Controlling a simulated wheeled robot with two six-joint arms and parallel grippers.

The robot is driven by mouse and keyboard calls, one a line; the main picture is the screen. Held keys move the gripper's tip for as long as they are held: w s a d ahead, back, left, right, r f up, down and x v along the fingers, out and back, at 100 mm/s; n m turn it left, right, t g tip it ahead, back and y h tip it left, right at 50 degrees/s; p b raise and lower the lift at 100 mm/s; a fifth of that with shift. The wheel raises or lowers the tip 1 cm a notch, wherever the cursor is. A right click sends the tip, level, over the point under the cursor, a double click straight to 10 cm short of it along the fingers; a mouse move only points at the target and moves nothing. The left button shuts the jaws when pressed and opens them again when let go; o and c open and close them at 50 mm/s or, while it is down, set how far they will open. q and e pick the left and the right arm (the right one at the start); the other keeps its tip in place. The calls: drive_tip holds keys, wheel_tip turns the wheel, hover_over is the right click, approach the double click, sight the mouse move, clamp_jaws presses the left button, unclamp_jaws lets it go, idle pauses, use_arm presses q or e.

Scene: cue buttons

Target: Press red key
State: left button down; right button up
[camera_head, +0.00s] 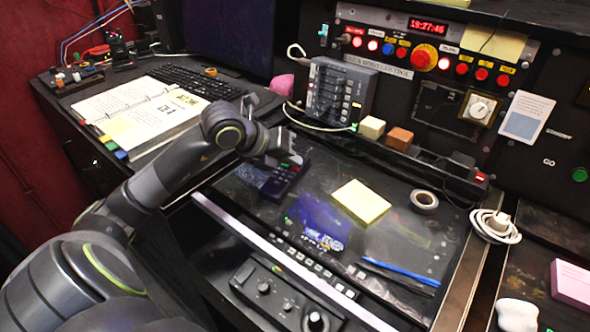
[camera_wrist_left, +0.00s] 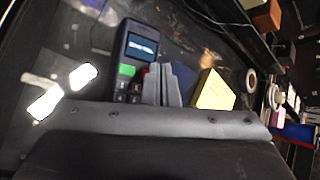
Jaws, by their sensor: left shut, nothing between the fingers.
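A dark handheld keypad device (camera_head: 287,178) lies on the black desk in the head view, below my left gripper (camera_head: 284,150). In the left wrist view the device (camera_wrist_left: 133,48) shows a lit bluish screen, a green key (camera_wrist_left: 126,70) and dark keys. A small red key (camera_wrist_left: 146,71) shows beside the green one, partly hidden by the fingers. My left gripper (camera_wrist_left: 168,84) is shut and empty, with its fingers over the right part of the keys. I cannot tell whether the fingertips touch the device. My right gripper is in neither view.
A yellow note pad (camera_head: 361,202), a tape roll (camera_head: 424,201) and blue pens (camera_head: 401,270) lie right of the device. A switch box (camera_head: 340,92) stands behind. The back panel has a large red button (camera_head: 424,57) and several small lit buttons. An open binder (camera_head: 140,112) lies left.

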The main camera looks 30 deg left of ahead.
use_arm(q)
drive_tip(key=shift+f, duration=0.25)
idle(0.4)
drive_tip(key=shift+r, duration=0.7)
drive_tip(key=shift+r+p, duration=1.9)
drive_tip(key=shift+r, duration=0.65)
drive_tip(key=shift+f, duration=0.1)
